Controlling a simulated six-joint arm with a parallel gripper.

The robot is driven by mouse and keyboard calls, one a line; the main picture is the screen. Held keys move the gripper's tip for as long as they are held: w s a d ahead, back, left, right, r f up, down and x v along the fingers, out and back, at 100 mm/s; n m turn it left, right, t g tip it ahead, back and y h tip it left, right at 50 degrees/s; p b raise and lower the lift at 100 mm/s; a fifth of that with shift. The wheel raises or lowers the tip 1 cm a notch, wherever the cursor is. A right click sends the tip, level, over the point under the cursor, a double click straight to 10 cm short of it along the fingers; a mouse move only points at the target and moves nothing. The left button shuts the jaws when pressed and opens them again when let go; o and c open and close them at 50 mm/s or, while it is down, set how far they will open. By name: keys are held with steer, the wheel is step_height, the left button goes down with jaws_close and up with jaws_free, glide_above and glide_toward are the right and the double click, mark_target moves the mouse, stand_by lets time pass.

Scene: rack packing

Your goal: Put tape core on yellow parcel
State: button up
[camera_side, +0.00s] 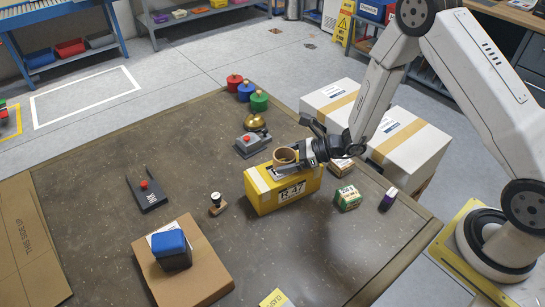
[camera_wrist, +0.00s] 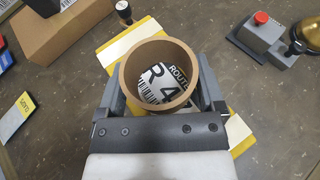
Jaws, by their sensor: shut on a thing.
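The tape core (camera_side: 285,156) is a brown cardboard ring. My gripper (camera_side: 296,163) is shut on it, with one finger on each side. In the wrist view the tape core (camera_wrist: 192,80) sits upright between the fingers of my gripper (camera_wrist: 160,98), and the parcel's label shows through its hole. The yellow parcel (camera_side: 283,199), marked R 47, lies under the tape core on the table; it also shows in the wrist view (camera_wrist: 118,50). I cannot tell whether the core touches the parcel's top or is slightly above it.
A grey device with a red button (camera_side: 247,140) and a brass bell (camera_side: 254,122) stand behind the parcel. A stamp (camera_side: 216,203) is at its left. A cardboard box (camera_side: 190,284) is front left.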

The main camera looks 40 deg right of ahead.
steer(key=shift+f, duration=0.5)
steer(key=shift+f, duration=0.15)
steer(key=o, duration=0.9)
steer(key=shift+o, duration=0.2)
steer(key=shift+d+r, duration=0.1)
steer(key=shift+r, duration=0.1)
steer(key=v, duration=1.2)
steer(key=shift+f, duration=0.1)
